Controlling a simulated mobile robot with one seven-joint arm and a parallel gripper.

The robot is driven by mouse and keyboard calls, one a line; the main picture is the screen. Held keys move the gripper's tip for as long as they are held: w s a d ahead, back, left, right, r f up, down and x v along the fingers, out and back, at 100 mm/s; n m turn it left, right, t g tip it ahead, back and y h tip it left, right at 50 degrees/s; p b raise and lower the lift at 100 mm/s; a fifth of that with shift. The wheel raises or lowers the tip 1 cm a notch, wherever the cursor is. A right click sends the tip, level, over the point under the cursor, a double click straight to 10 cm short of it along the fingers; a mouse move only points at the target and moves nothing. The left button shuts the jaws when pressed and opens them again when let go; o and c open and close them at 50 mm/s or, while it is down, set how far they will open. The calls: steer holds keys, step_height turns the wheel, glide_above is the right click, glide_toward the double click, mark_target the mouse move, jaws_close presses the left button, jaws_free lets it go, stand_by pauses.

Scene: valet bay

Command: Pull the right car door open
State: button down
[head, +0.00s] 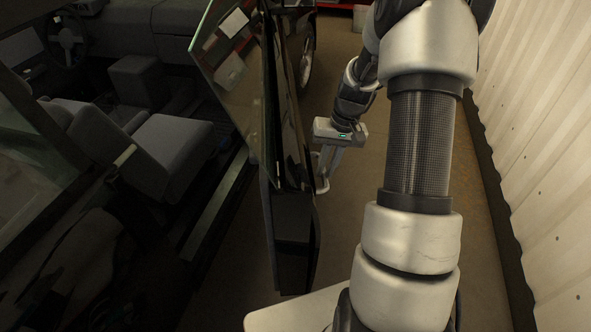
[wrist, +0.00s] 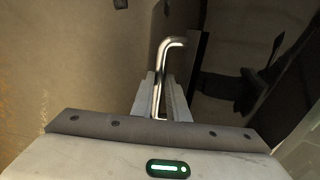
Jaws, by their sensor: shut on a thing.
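The car door (head: 292,225) stands ajar, seen almost edge-on in the head view, with its window glass (head: 235,75) at the top. A clear gap shows between it and the seats inside the car. The door handle (wrist: 172,46) is a bent shiny metal bar in the wrist view. My gripper (head: 323,182) is at the outer side of the door, shut on this handle. In the wrist view, my gripper's two fingers (wrist: 160,98) lie on either side of the bar. The finger contact is small in the head view.
A dark seat (head: 165,150) and a steering wheel (head: 68,38) show inside the car. A corrugated wall (head: 540,130) runs along the right, beside my arm. Brown floor (head: 345,215) is bare between door and wall. A car wheel (head: 307,62) is beyond the door.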

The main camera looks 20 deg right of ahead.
steer(key=s+d, duration=0.1)
steer(key=d, duration=1.1)
steer(key=shift+s+d, duration=0.3)
steer(key=shift+r, duration=0.1)
steer(key=c, duration=1.7)
jaws_free()
steer(key=shift+s, duration=0.1)
steer(key=shift+c, duration=0.2)
steer(key=shift+d, duration=0.1)
steer(key=d+r+p, duration=0.3)
steer(key=r, duration=1.4)
steer(key=shift+s, duration=0.45)
steer(key=shift+d, duration=0.1)
steer(key=shift+c, duration=0.4)
